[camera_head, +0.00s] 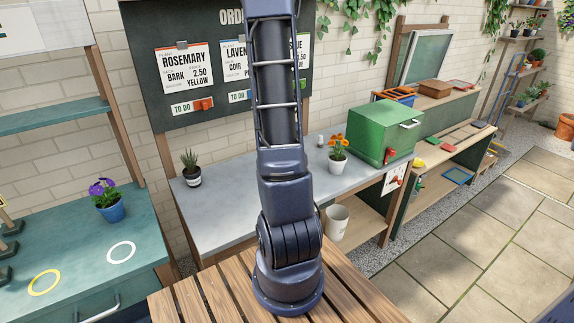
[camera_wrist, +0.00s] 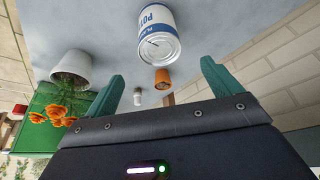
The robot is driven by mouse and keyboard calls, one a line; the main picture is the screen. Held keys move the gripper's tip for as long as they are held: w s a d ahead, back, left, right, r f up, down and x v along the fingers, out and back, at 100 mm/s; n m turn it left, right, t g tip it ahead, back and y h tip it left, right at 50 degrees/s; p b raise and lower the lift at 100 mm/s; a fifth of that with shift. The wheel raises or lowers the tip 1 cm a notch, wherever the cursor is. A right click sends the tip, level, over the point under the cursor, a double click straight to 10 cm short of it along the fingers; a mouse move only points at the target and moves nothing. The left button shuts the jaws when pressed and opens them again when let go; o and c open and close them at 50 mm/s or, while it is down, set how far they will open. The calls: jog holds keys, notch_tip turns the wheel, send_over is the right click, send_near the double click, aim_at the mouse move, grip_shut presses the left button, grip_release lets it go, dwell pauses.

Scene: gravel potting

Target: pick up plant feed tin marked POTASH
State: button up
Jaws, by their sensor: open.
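The plant feed tin (camera_wrist: 158,38) shows in the wrist view at the top middle. It is white with a blue band, and its label is partly readable as "PO". My gripper (camera_wrist: 162,70) is open, with its two teal fingers spread apart and nothing between them touching the tin. The tin lies ahead of the fingertips, roughly between them in the picture. In the head view my arm stands in the middle; neither the tin nor my gripper can be made out there.
A white pot of orange flowers (camera_wrist: 72,66) stands left of the tin in the wrist view, near a green box (camera_wrist: 40,118). An orange pot (camera_wrist: 162,79) shows beyond the tin.

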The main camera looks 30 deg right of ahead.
jog(key=x, duration=0.5)
jog(key=shift+d+f, duration=0.1)
jog(key=shift+x, duration=2.9)
jog(key=shift+w, duration=0.1)
jog(key=c, duration=1.3)
